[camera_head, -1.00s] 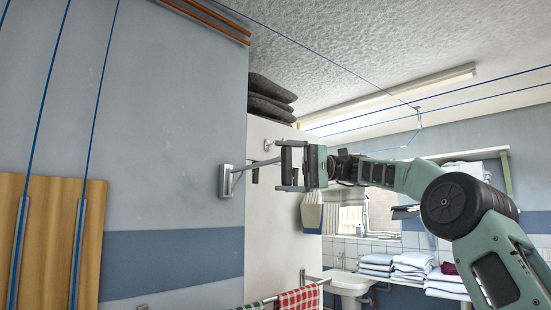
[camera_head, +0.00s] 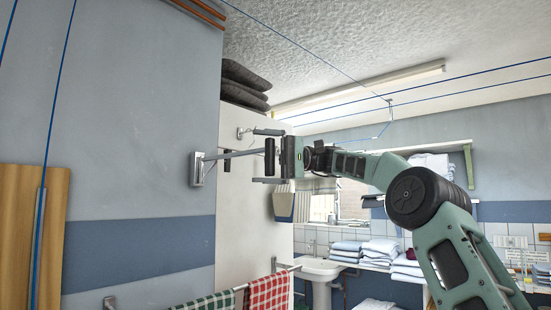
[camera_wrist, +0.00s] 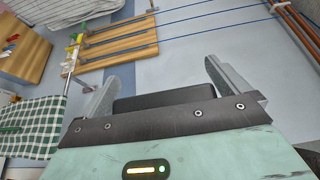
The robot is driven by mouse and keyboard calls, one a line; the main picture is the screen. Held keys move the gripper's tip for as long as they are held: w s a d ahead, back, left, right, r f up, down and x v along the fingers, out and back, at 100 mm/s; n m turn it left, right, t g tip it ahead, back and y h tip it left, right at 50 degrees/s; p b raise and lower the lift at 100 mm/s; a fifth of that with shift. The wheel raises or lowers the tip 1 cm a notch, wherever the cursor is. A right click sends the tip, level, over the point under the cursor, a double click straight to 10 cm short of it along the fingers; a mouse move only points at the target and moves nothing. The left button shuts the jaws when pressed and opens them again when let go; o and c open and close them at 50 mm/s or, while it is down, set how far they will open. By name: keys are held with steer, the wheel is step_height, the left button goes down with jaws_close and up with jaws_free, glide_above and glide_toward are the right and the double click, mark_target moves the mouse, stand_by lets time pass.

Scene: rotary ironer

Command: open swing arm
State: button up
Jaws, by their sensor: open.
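The swing arm is a thin grey rod (camera_head: 230,155) that reaches right from a metal bracket (camera_head: 196,169) on the blue-grey wall. A dark upright bar (camera_head: 270,158), apparently its grip, is at its right end. My gripper (camera_head: 264,159) is open at that end. Its fingers seem to be above and below the bar. In the wrist view, the two grey fingers stand apart with a black block (camera_wrist: 165,97) between them, probably the same grip. I cannot tell whether the fingers touch it.
A white panel (camera_head: 240,210) stands behind, carrying another bracket (camera_head: 241,133). A rail with checked towels (camera_head: 268,295) is below. A sink (camera_head: 320,268) and folded linen (camera_head: 380,248) are at the back.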

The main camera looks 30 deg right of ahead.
steer(key=s+d+p, duration=0.3)
steer(key=d+p, duration=0.1)
steer(key=d, duration=1.3)
steer(key=shift+p, duration=0.4)
